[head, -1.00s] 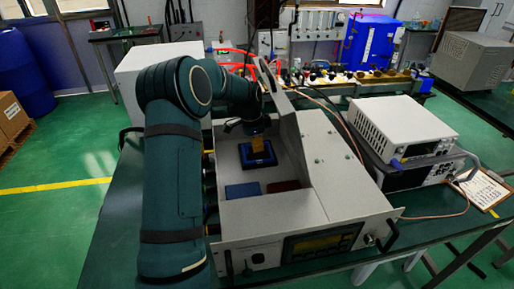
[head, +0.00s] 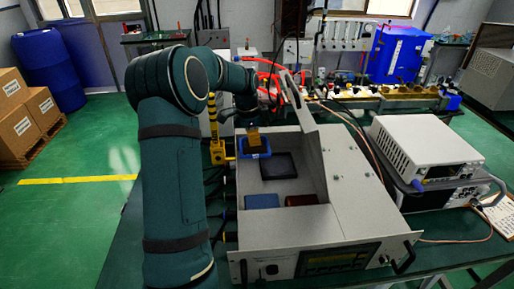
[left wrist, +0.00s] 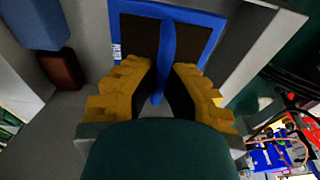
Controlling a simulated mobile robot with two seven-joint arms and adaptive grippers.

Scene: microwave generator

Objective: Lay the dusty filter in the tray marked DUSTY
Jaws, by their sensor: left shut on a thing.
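My left gripper (head: 253,133) is shut on a filter with a blue frame (head: 255,149). The filter is held above the back left of the open grey-white cabinet, off the dark square (head: 279,166) on the cabinet floor. In the left wrist view, the yellow fingers (left wrist: 161,88) close on the blue middle bar of the filter (left wrist: 203,42). Its two panels are dark brown, and a small white label shows at its left edge. I cannot make out a tray marked DUSTY. My right gripper is not in view.
A blue block (head: 262,201) and a red block (head: 301,200) sit at the front of the cabinet interior (head: 318,182). A yellow fixture (head: 217,152) stands just left of the cabinet. White instruments (head: 424,148) are stacked at the right.

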